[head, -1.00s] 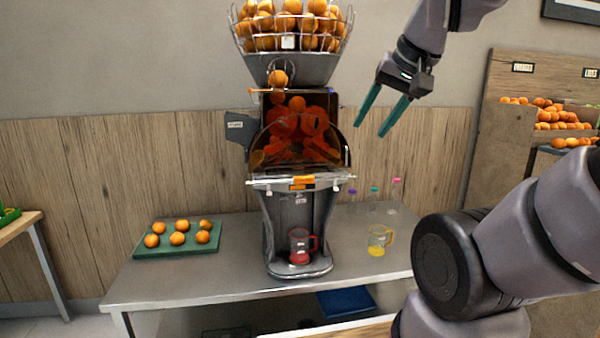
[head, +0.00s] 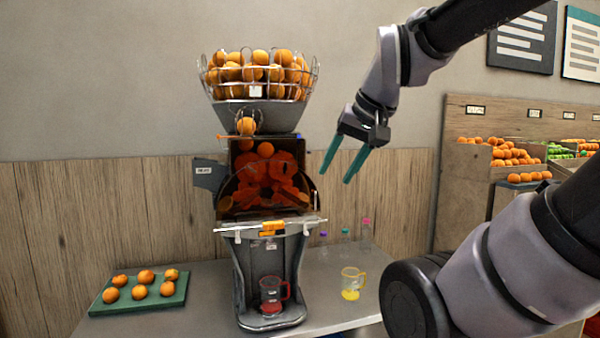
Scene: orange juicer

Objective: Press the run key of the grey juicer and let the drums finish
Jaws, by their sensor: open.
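The grey juicer (head: 243,262) stands on the metal counter, with a wire basket of oranges (head: 257,75) on top. Its drums (head: 268,178) show orange-red behind a tinted cover. A small grey box with a label (head: 208,174) sticks out on its left side; I cannot tell from here whether the run key is on it. A red-handled jug (head: 271,294) stands under the spout, with some red at its bottom. My gripper (head: 343,172) is open and empty, in the air to the right of the drum cover, fingers pointing down.
A green tray (head: 120,308) with several oranges lies left of the juicer. A yellow-handled jug (head: 352,284) with yellow juice and small bottles (head: 345,240) with coloured caps stand to the right. Fruit crates (head: 518,172) are at the far right. My own arm covers the lower right.

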